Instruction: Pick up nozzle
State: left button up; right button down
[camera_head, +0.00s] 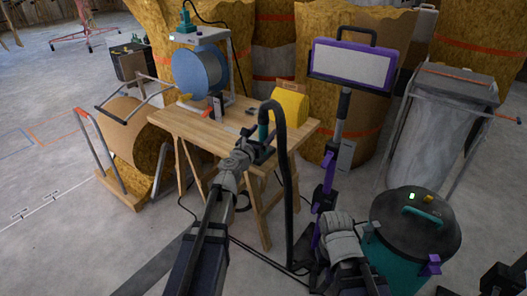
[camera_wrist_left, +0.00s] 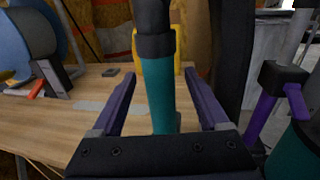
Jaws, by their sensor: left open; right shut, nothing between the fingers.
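The nozzle is a teal tube with a black collar, upright at the table's front right corner (camera_head: 263,132). In the left wrist view the nozzle (camera_wrist_left: 157,92) stands between my left gripper's two purple fingers, with gaps on both sides. My left gripper (camera_head: 262,152) is open around it, not closed on it. A black hose (camera_head: 278,115) arches from the nozzle's top and drops in front of the table. My right gripper (camera_head: 337,224) is low, right of the hose, away from the nozzle; it is shut and empty, its fingertips hard to make out.
The wooden table (camera_head: 195,122) holds a blue spool (camera_head: 200,72) and a yellow case (camera_head: 290,105). A purple lamp stand (camera_head: 328,170) and a teal vacuum drum (camera_head: 415,225) stand at right. A cardboard roll (camera_head: 130,130) is left.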

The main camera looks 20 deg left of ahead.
pick_arm(q)
jog(key=w, duration=0.3)
jog(key=shift+w+d+f, duration=0.1)
jog(key=shift+w+d, duration=0.2)
jog(key=shift+w, duration=0.05)
jog(key=shift+c, duration=0.4)
grip_shut()
dwell(0.6)
